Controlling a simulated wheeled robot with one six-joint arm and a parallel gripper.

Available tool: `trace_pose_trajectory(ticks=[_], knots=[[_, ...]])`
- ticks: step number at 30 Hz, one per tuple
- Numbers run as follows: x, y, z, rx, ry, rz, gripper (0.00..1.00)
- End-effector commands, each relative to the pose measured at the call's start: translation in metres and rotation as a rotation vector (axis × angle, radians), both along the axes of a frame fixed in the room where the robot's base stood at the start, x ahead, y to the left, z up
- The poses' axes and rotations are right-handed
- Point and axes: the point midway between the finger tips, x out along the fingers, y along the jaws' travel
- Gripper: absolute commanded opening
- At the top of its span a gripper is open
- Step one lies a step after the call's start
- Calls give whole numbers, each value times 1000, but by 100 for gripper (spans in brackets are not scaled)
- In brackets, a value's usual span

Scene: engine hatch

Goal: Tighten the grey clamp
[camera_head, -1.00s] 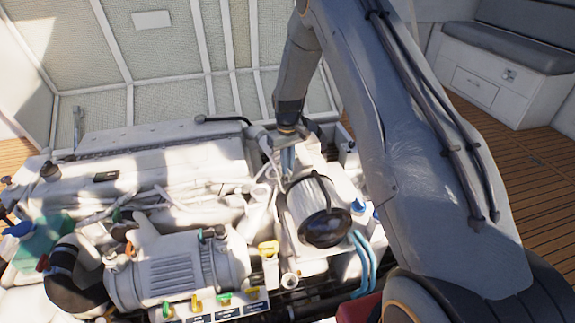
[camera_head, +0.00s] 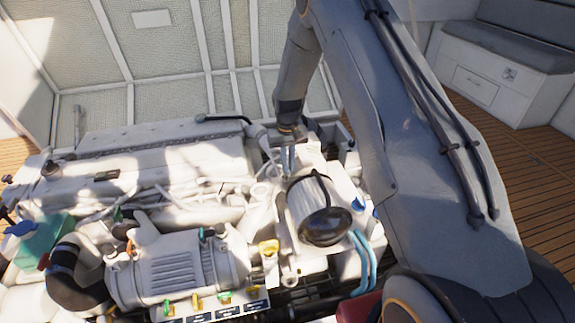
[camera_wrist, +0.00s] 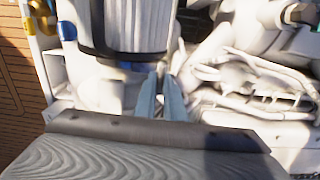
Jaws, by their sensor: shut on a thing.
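My gripper (camera_head: 288,160) reaches down to the engine behind the white cylinder with the black end cap (camera_head: 320,212). In the wrist view its two slim blue-grey fingers (camera_wrist: 161,97) point away from the camera, close together, with their tips low among pale engine parts beside that cylinder (camera_wrist: 137,25). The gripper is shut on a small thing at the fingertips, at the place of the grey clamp. The clamp itself does not show clearly; the fingers and shadow cover it, so I cannot tell its angle.
The white engine block (camera_head: 165,165) with pale hoses lies to the left. A yellow cap (camera_head: 268,247) and blue hoses (camera_head: 364,262) are near the cylinder. A ribbed white wall (camera_head: 165,70) stands behind. A cushioned bench (camera_head: 510,60) is at the right, with open wooden floor before it.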

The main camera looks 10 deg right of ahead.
Motion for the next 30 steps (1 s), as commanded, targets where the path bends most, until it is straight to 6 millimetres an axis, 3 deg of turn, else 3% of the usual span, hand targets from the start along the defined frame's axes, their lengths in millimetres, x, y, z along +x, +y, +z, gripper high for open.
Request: trace_pose_trajectory(ticks=[2,3,6,17,30], knots=[[0,0,0,1,0,-2,0],[0,0,0,1,0,-1,16],[0,0,0,0,0,-1,28],[1,0,6,0,-2,0,28],[1,0,70,0,-2,0,28]])
